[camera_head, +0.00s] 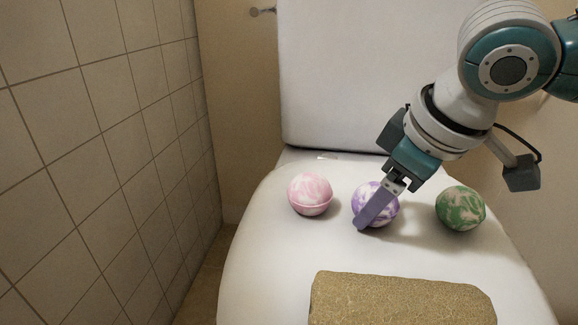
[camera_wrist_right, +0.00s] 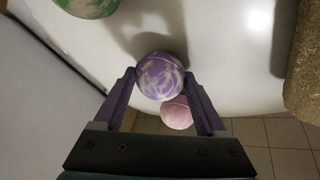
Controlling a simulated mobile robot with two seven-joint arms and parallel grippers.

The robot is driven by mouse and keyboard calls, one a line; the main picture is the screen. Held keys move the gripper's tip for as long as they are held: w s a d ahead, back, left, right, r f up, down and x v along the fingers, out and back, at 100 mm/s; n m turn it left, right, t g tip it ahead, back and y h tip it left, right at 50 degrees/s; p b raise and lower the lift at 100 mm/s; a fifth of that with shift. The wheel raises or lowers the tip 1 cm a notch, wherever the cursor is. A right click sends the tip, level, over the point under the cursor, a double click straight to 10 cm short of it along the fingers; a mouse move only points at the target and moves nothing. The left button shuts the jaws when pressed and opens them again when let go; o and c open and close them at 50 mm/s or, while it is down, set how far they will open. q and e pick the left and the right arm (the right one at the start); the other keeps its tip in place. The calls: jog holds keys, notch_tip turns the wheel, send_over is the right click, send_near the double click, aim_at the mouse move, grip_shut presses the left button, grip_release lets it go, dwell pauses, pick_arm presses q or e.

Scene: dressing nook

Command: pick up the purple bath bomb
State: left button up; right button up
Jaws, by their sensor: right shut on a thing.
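The purple and white bath bomb (camera_head: 367,197) sits in the middle of a row of three on a white seat-like surface. My right gripper (camera_head: 372,210) reaches down from the upper right, its fingers on either side of the bath bomb and shut on it. In the right wrist view the bath bomb (camera_wrist_right: 160,76) is between the two purple fingertips (camera_wrist_right: 160,84). I cannot tell whether it is lifted off the surface. My left gripper is not in view.
A pink bath bomb (camera_head: 310,194) is to the left and a green one (camera_head: 460,208) to the right, both close by. A brown textured block (camera_head: 400,299) lies in front on the white surface (camera_head: 265,255). A tiled wall (camera_head: 100,150) stands at left.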

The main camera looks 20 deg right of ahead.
jog(key=shift+c, duration=0.9)
jog(key=shift+r, duration=0.1)
